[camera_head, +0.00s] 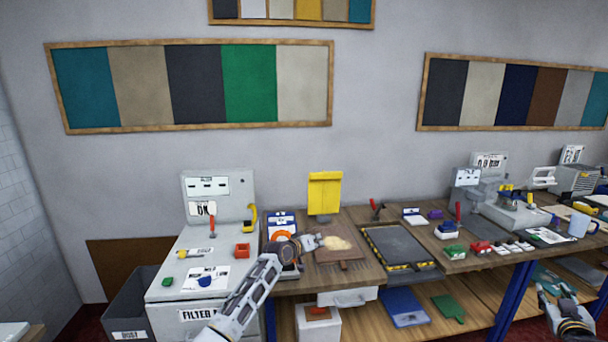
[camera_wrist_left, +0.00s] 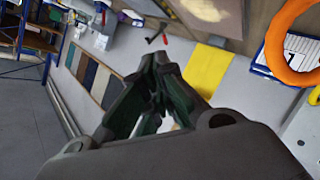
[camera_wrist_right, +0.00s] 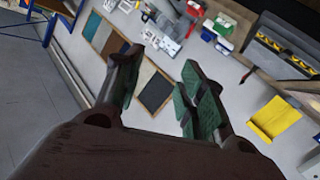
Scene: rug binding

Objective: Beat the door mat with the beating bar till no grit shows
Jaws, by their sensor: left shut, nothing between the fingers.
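A dark grey mat (camera_head: 400,246) lies flat on the bench in a tray with yellow-and-black edging; it also shows in the right wrist view (camera_wrist_right: 284,50). I see no clear grit on it at this size. I cannot pick out the beating bar with certainty. My left gripper (camera_head: 314,242) is shut and empty, just left of a brown board with a beige patch (camera_head: 339,245). Its fingers show in the left wrist view (camera_wrist_left: 158,65). My right gripper (camera_head: 549,290) is open and empty, low in front of the bench's right part; its fingers stand apart in the right wrist view (camera_wrist_right: 160,62).
An orange ring (camera_wrist_left: 290,40) lies near my left gripper. A yellow panel (camera_head: 325,192) stands behind the board. A white cabinet (camera_head: 168,262) and grey bin (camera_head: 128,300) are at left. Red, green and white items crowd the bench right of the mat. A shelf below holds boards.

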